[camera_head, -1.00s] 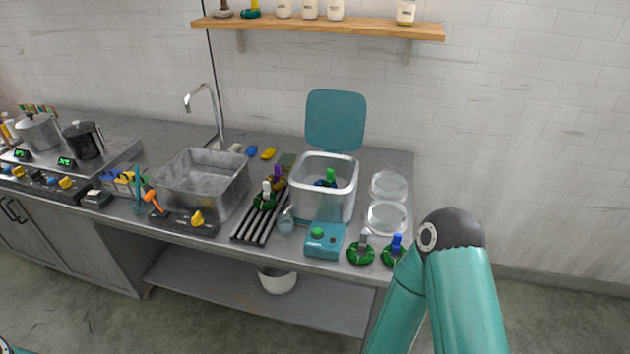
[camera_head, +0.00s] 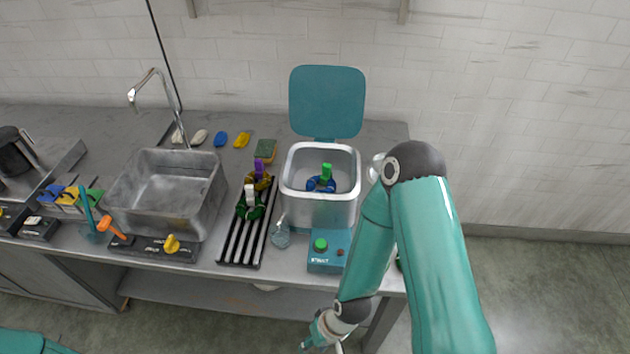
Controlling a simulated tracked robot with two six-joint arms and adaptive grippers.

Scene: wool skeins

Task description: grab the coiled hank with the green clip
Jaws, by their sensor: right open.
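The coiled hank (camera_head: 316,187) is blue and carries an upright green clip (camera_head: 326,170). It lies inside the open square metal-rimmed steamer (camera_head: 292,201), whose teal lid (camera_head: 327,100) stands raised behind. My right gripper (camera_head: 323,345) is at the bottom edge, partly cut off, in front of the bench and well below the steamer. It is open and apart from the hank. Only a teal part of my left arm shows at the bottom left; its gripper is out of view.
A black rack (camera_head: 240,243) left of the steamer holds a green hank (camera_head: 250,208) with a white clip and a yellowish one (camera_head: 259,184) with a purple clip. A metal sink (camera_head: 168,195) stands further left. My right arm covers the bench's right end.

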